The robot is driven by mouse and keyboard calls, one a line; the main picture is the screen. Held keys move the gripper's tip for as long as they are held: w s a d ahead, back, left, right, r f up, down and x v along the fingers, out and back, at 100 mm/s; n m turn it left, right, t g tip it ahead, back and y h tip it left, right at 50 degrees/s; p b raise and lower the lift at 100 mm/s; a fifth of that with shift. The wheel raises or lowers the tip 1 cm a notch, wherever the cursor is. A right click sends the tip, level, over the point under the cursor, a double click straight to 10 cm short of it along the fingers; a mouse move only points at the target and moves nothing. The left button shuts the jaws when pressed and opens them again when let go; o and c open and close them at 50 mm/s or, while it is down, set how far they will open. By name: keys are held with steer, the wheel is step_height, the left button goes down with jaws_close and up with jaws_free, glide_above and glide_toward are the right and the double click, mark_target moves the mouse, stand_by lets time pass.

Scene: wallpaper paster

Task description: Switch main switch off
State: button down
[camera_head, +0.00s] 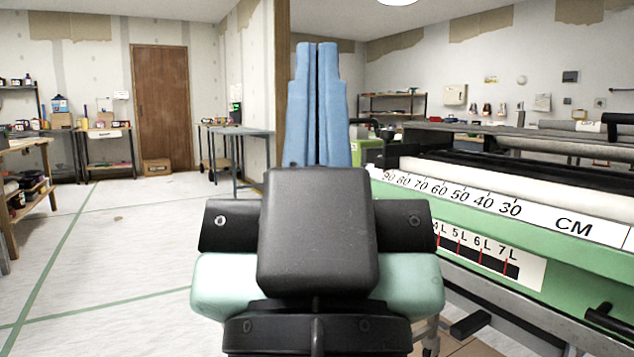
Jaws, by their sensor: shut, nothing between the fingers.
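My gripper (317,48) stands in the middle of the head view, its two long blue fingers side by side and pointing up and away from me. The fingers are shut with nothing between them. They appear apart from every surface. The wallpaper pasting machine (597,262), green with a white centimetre scale, stands to the right of my gripper. I cannot make out a main switch on it. My gripper and wrist hide part of the machine's near left end.
A black handle (606,322) sticks out at the machine's lower right. Open floor (120,250) lies to the left. A shelf bench (22,195) stands at the far left, a grey table (240,132) behind, and a wooden door (161,105) at the back.

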step_height(320, 180, up, 54)
steer(key=p, duration=5.1)
steer(key=shift+r+p, duration=0.2)
steer(key=shift+p, duration=0.2)
